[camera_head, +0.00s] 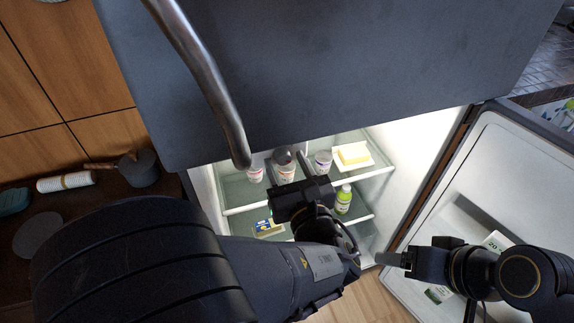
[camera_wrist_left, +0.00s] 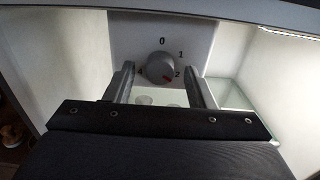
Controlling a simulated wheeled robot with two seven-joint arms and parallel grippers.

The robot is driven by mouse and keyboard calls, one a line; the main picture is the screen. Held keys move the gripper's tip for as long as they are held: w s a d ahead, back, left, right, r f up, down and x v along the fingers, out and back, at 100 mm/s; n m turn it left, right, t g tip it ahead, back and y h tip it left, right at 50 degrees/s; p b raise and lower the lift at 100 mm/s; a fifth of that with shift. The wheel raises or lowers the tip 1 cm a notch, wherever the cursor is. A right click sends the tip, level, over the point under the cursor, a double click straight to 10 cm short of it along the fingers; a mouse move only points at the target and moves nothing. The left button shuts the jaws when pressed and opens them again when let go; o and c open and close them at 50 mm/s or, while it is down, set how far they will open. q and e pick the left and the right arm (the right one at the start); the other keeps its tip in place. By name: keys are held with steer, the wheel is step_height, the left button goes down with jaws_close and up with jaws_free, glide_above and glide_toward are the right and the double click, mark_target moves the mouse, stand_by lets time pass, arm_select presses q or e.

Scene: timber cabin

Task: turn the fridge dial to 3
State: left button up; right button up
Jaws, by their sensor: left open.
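The fridge dial (camera_wrist_left: 160,67) is a round grey knob on a pale panel inside the fridge. In the left wrist view the numerals 0, 1 and 2 show around it; a 3 is not visible. A red mark on the knob's lower right points toward the 2. My left gripper (camera_wrist_left: 159,88) is open, with one finger on each side below the dial; whether they touch it I cannot tell. In the head view my left gripper (camera_head: 291,168) reaches into the open fridge. My right gripper (camera_head: 388,259) is beside the open door; its finger gap is not clear.
Fridge shelves (camera_head: 240,209) hold several tubs, a butter block (camera_head: 352,154) and a green bottle (camera_head: 344,200). The open fridge door (camera_head: 432,220) stands at the right. A dark upper door with a metal handle (camera_head: 205,75) overhangs the opening. A pot (camera_head: 139,168) is at the left.

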arm_select(q)
steer(key=c, duration=1)
steer(key=shift+o, duration=0.2)
steer(key=shift+r+m+p, duration=0.2)
steer(key=shift+m+p, duration=0.2)
steer(key=shift+p, duration=0.5)
steer(key=m+p, duration=0.8)
steer(key=p, duration=0.4)
steer(key=shift+a+r, duration=0.1)
steer(key=shift+f+m+p, duration=0.2)
steer(key=shift+m+p, duration=1.2)
steer(key=shift+m, duration=0.1)
steer(key=o, duration=1)
steer(key=shift+c, duration=0.2)
